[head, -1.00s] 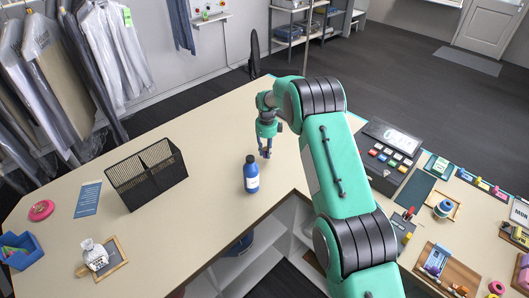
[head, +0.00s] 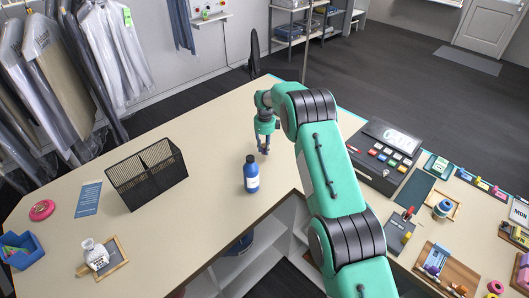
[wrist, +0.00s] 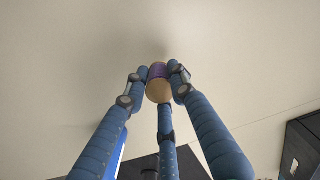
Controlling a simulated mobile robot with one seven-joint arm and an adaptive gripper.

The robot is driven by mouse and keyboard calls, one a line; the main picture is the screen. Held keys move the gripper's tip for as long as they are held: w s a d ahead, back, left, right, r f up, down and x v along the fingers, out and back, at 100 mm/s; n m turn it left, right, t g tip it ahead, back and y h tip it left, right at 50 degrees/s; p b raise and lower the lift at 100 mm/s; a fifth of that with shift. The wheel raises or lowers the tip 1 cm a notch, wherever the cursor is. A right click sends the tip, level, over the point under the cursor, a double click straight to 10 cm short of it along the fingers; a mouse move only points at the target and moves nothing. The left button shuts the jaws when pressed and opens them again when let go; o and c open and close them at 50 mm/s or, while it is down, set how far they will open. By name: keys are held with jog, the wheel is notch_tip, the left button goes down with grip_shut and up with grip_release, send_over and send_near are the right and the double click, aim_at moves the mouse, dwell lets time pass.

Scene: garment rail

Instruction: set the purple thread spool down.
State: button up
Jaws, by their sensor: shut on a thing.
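My gripper (head: 264,147) points down at the beige counter (head: 215,125), behind and just right of a blue bottle. In the wrist view my gripper's fingers (wrist: 158,78) are closed around the purple thread spool (wrist: 157,71), with its tan round end facing the camera. A soft shadow lies on the counter by the spool. I cannot tell whether the spool touches the counter. In the head view the spool is too small and hidden by the fingers to make out.
The blue bottle (head: 251,176) stands close in front of my gripper. A black mesh file holder (head: 147,175) is further left. A register (head: 386,158) stands on the right counter. The counter left of my gripper and behind it is clear.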

jog(key=shift+f, duration=1.35)
jog(key=shift+f, duration=0.1)
jog(key=o, duration=0.9)
notch_tip(320, 180, up, 12)
jog(key=shift+r+b, duration=0.15)
jog(key=shift+b, duration=0.15)
